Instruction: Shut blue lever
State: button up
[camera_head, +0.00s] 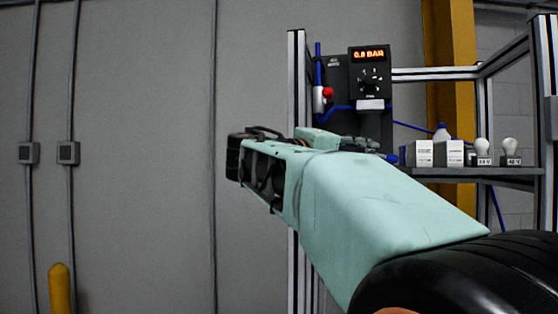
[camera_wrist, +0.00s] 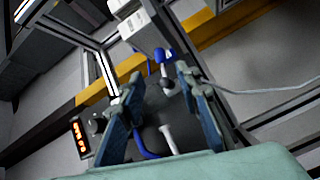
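The blue lever (camera_wrist: 165,54) shows in the wrist view on a grey fitting at the upper middle. In the head view a small blue part (camera_head: 388,157), which looks like the lever, shows just past my gripper (camera_head: 365,144). In the wrist view my gripper (camera_wrist: 159,82) is open, its two dark blue fingers spread wide. The lever and its fitting appear in line with the gap, close to the right fingertip. I cannot tell whether they touch. In the head view my arm hides the lower part of the panel.
A black panel (camera_head: 338,80) carries an orange pressure display (camera_head: 369,54), a knob (camera_head: 371,82), a red button (camera_head: 328,92) and blue hose. To its right, a shelf (camera_head: 475,172) holds white boxes (camera_head: 424,153) and bulbs. Metal frame posts (camera_head: 296,60) stand around.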

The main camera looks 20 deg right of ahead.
aim_at(388, 159)
jog(key=p+x, duration=0.2)
jog(key=x, duration=0.8)
jog(key=shift+d, duration=0.1)
jog(key=shift+c, duration=0.7)
jog(key=shift+f, duration=0.1)
grip_shut()
